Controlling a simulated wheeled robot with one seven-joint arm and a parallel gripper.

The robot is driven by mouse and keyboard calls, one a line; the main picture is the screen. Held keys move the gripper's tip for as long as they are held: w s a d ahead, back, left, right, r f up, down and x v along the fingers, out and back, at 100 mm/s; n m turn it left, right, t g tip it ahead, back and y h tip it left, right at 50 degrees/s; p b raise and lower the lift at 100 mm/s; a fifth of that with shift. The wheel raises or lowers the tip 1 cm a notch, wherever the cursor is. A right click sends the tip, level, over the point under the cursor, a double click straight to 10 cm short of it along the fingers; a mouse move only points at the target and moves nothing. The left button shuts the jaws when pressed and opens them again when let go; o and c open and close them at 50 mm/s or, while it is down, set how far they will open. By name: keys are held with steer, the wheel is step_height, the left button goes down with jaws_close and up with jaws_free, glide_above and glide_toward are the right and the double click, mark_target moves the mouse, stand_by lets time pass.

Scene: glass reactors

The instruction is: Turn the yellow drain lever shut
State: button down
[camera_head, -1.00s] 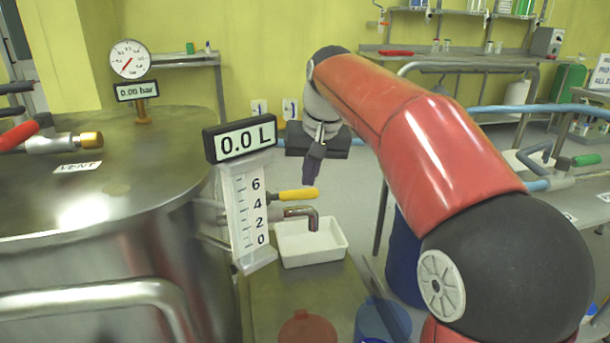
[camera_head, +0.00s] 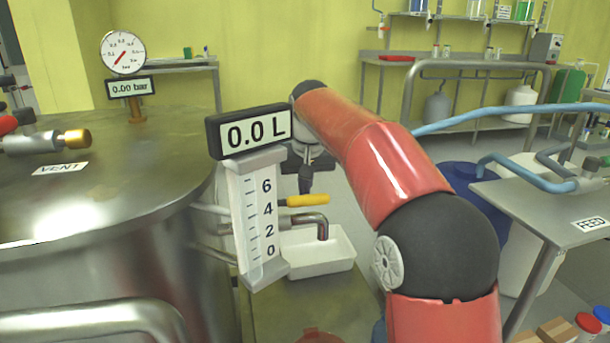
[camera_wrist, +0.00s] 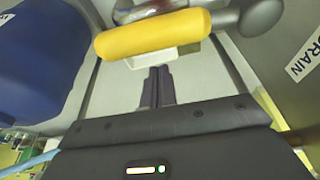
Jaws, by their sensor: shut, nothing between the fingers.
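The yellow drain lever (camera_head: 308,201) sticks out to the right from behind the level gauge (camera_head: 258,215), roughly level, above a bent metal spout (camera_head: 318,222). In the wrist view the yellow lever (camera_wrist: 152,34) lies across the top, just beyond my fingertips, with its metal pivot at its right end. My gripper (camera_wrist: 157,72) is shut and empty, its dark fingers pressed together. In the head view my gripper (camera_head: 305,188) hangs just above and behind the lever. I cannot tell whether it touches the lever.
A white tray (camera_head: 340,262) stands under the spout. The gauge display (camera_head: 250,132) reads 0.0 L. The steel vessel (camera_head: 90,200) fills the left side. A feed table (camera_head: 545,205) with blue hoses is at the right. A blue drum (camera_wrist: 40,60) shows in the wrist view.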

mark_target(296, 202)
steer(key=shift+s+d+r, duration=0.1)
steer(key=shift+s+r, duration=0.15)
steer(key=shift+s, duration=0.5)
steer(key=shift+s+d+r, duration=0.1)
steer(key=shift+s+r, duration=0.1)
steer(key=shift+s, duration=0.55)
